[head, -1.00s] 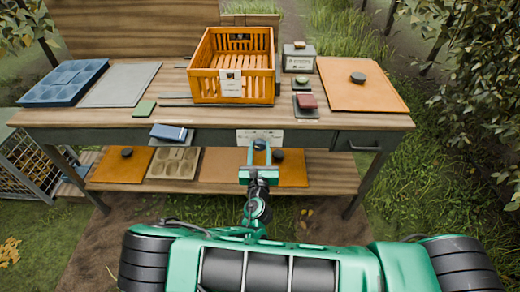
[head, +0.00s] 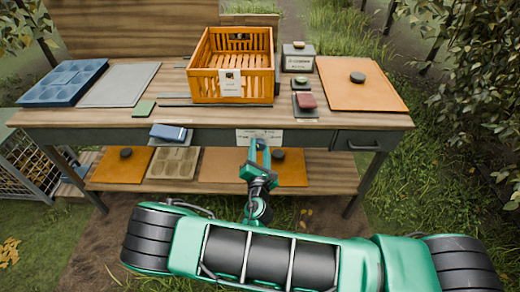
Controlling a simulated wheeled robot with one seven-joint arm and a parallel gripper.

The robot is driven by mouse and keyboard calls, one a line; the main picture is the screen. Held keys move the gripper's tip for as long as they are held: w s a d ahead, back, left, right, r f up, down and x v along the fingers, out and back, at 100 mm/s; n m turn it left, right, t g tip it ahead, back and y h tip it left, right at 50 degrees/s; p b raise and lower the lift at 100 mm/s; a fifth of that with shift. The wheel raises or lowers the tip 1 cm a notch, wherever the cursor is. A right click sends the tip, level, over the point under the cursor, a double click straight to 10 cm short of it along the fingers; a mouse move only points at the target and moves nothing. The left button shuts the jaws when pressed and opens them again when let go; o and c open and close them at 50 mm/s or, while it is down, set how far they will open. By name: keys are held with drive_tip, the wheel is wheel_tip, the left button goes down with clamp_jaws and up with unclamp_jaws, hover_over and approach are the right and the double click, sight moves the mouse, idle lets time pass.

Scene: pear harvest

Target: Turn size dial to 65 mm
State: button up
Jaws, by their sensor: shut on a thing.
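The size dial (head: 260,144) is a small dark knob at the front edge of the workbench, under a white label plate (head: 250,134). My gripper (head: 259,152) reaches up to it from below, its two teal fingers shut around the knob. The gripper is tilted in the picture. The dial's marks and the plate's print are too small to read, and the fingers hide part of the knob.
An orange crate (head: 204,88) stands on the workbench (head: 150,122) above the dial. A drawer with a handle (head: 365,146) is to the right. Orange boards (head: 120,170) and a moulded tray (head: 172,163) lie on the lower shelf. Grass is open at right.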

drive_tip(key=shift+f+m, duration=0.1)
drive_tip(key=shift+m, duration=0.3)
drive_tip(key=o, duration=1)
drive_tip(key=shift+o, duration=0.2)
drive_tip(key=shift+s, duration=0.15)
